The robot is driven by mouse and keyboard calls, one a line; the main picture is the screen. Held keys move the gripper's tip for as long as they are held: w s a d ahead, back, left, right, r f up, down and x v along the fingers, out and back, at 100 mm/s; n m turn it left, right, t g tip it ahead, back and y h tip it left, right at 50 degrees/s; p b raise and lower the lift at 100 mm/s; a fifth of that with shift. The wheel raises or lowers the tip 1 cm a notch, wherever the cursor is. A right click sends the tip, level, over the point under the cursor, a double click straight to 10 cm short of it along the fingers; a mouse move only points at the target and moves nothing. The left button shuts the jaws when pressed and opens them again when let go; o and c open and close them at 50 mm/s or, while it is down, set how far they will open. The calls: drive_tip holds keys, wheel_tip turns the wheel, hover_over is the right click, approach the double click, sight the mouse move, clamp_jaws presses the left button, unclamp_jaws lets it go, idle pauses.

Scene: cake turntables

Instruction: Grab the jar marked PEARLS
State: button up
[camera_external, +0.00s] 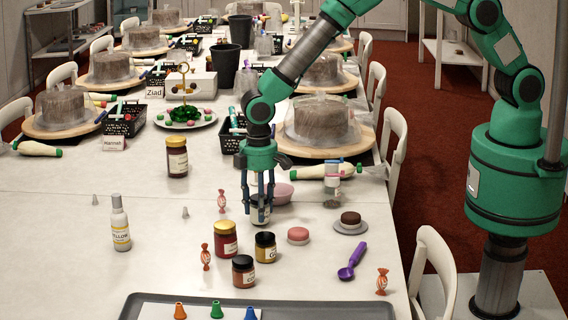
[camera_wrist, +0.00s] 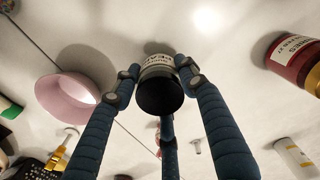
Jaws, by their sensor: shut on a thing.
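The jar marked PEARLS (camera_external: 260,214) has a dark lid and a white label with dark lettering. My gripper (camera_external: 259,203) points straight down over it, its fingers closed around the jar. In the wrist view the jar (camera_wrist: 160,92) sits between the blue fingers of my gripper (camera_wrist: 161,78), with its lid towards the camera and part of its label showing. The fingers hide parts of its sides. I cannot tell whether its base touches the table.
A pink bowl (camera_external: 283,194) stands close behind the jar. A red jar (camera_external: 226,243), an amber jar (camera_external: 265,250) and a brown-red jar (camera_external: 243,275) stand in front. A yellow-labelled bottle (camera_external: 120,226) is at left. A grey tray (camera_external: 290,310) lies at the front edge.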

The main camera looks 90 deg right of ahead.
drive_tip(key=shift+r, duration=0.45)
drive_tip(key=shift+s+r+p, duration=0.2)
drive_tip(key=shift+r+p, duration=0.05)
drive_tip(key=shift+r, duration=0.4)
drive_tip(key=shift+s+r+p, duration=0.15)
drive_tip(key=shift+r+p, duration=0.05)
drive_tip(key=shift+r, duration=0.4)
drive_tip(key=s+d, duration=0.1)
drive_tip(key=s, duration=0.4)
drive_tip(key=s+d+p, duration=0.1)
drive_tip(key=s, duration=0.4)
drive_tip(key=s+d+r+p, duration=0.1)
drive_tip(key=s, duration=0.3)
drive_tip(key=shift+s+d+r, duration=0.1)
drive_tip(key=shift+s+d, duration=0.25)
drive_tip(key=shift+s, duration=0.05)
drive_tip(key=shift+a, duration=0.1)
